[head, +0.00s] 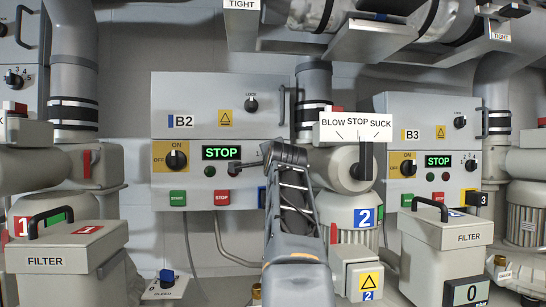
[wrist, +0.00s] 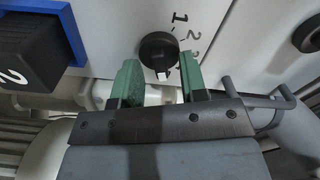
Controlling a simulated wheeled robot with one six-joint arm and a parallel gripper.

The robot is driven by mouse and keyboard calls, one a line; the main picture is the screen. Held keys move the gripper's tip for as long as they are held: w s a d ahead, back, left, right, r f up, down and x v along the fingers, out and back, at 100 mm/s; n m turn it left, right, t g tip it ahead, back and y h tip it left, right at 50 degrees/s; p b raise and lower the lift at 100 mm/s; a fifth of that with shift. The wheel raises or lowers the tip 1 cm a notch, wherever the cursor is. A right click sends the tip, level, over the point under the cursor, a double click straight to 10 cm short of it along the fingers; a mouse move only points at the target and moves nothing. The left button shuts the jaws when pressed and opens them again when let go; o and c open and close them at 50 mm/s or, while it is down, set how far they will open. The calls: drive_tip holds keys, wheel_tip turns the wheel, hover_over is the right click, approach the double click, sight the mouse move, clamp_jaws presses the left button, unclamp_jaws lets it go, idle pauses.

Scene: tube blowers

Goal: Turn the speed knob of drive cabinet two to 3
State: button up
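Drive cabinet two (head: 215,130), labelled B2, is in the middle of the head view; its display reads STOP. My gripper (head: 266,157) is in front of its right part and hides the speed knob there. In the wrist view the speed knob (wrist: 157,48) is round and black, with a white pointer mark aimed down in the picture. Numbers 1, 2 and 3 run down its right side; any further ones are hidden by a finger. My gripper (wrist: 158,76) is open, its two green fingers apart just below and either side of the knob, with nothing between them.
A black block marked 2 in a blue frame (wrist: 72,32) is left of the knob. A grey bar handle (wrist: 282,103) is near the right finger. The BLOW STOP SUCK valve handle (head: 366,161) and blower two (head: 345,222) stand right of my arm.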

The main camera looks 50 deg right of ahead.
clamp_jaws()
idle(0.4)
drive_tip(key=shift+n, duration=0.3)
drive_tip(key=n, duration=0.3)
drive_tip(key=shift+w, duration=0.1)
drive_tip(key=n, duration=0.3)
drive_tip(key=shift+n+b, duration=0.3)
drive_tip(key=shift+b, duration=0.1)
drive_tip(key=n, duration=0.6)
drive_tip(key=shift+w+a, duration=0.1)
drive_tip(key=shift+n+b, duration=0.3)
drive_tip(key=shift+n, duration=0.1)
